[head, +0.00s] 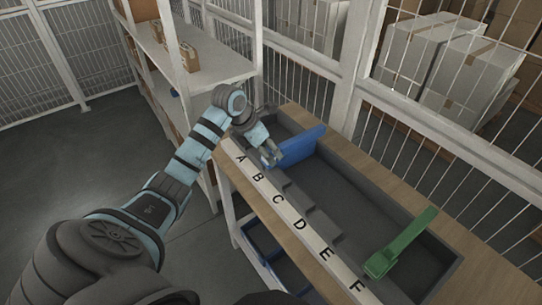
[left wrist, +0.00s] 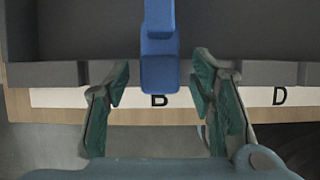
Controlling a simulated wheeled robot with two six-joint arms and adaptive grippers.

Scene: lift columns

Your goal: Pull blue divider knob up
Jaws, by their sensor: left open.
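The blue divider (head: 302,146) stands across the grey bin near its far left end, near letters A and B. In the left wrist view the blue divider's knob (left wrist: 160,74) is a rounded block just above the letter B. My left gripper (head: 270,157) is at the divider's near end. In the left wrist view its open fingers (left wrist: 160,82) stand on either side of the knob, with a gap visible on both sides. In the head view the gripper partly hides the knob. My right gripper is not in view.
A green divider (head: 403,243) crosses the bin near letters E and F. The grey bin (head: 345,205) has a notched front wall and looks empty between dividers. A white letter strip (head: 291,216) runs along its front. Shelves stand at left, and a wire fence lies behind.

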